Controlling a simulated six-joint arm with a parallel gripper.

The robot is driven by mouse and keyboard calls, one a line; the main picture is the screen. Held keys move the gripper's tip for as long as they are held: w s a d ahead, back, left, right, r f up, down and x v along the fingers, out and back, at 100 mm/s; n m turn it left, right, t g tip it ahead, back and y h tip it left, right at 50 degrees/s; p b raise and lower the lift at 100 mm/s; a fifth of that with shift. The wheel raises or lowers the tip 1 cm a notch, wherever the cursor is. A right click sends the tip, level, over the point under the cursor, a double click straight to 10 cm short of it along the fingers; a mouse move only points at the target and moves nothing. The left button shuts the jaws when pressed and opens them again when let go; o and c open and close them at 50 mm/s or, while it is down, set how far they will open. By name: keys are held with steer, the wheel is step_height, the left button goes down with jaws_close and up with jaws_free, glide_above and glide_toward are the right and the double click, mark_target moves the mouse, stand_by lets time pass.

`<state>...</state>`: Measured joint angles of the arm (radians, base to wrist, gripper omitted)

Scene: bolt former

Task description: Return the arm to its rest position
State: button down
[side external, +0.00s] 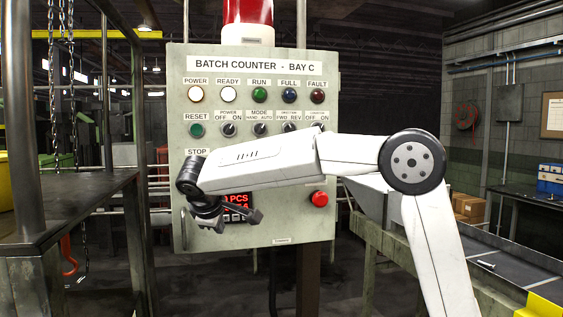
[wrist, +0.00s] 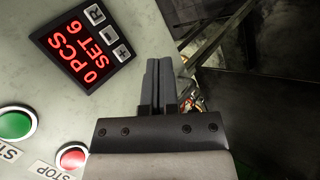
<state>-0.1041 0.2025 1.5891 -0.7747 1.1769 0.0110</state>
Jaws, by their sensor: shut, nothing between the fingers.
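My white arm reaches in from the right across the front of the control panel (side external: 300,225) marked BATCH COUNTER - BAY C. My gripper (side external: 253,222) hangs at the lower left of the panel, in front of the red-lit counter display (side external: 238,199), and partly covers it. In the wrist view the two dark fingers (wrist: 159,64) lie together, shut and empty. The display (wrist: 83,43) there reads 0 PCS, SET 6. My arm hides part of the panel's middle, including most of the area below the STOP label (side external: 196,152).
In the wrist view a green button (wrist: 15,124) and a red button (wrist: 71,158) stand left of the fingers. A red knob (side external: 319,199) sits at the panel's lower right. A metal table (side external: 80,190) is at left; a conveyor (side external: 500,275) is at right.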

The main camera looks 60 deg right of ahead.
steer(key=s+a+f+m+y, duration=0.2)
steer(key=s+a+f+y, duration=0.1)
steer(key=s+f, duration=0.7)
steer(key=s+a+f+m+g+y, duration=0.1)
steer(key=s+a+f+y, duration=0.2)
steer(key=s+f, duration=0.7)
step_height(320, 180, down, 6)
steer(key=shift+a+r+m+y, duration=0.25)
steer(key=shift+m+y, duration=0.15)
steer(key=shift+y, duration=0.5)
steer(key=shift+s, duration=0.1)
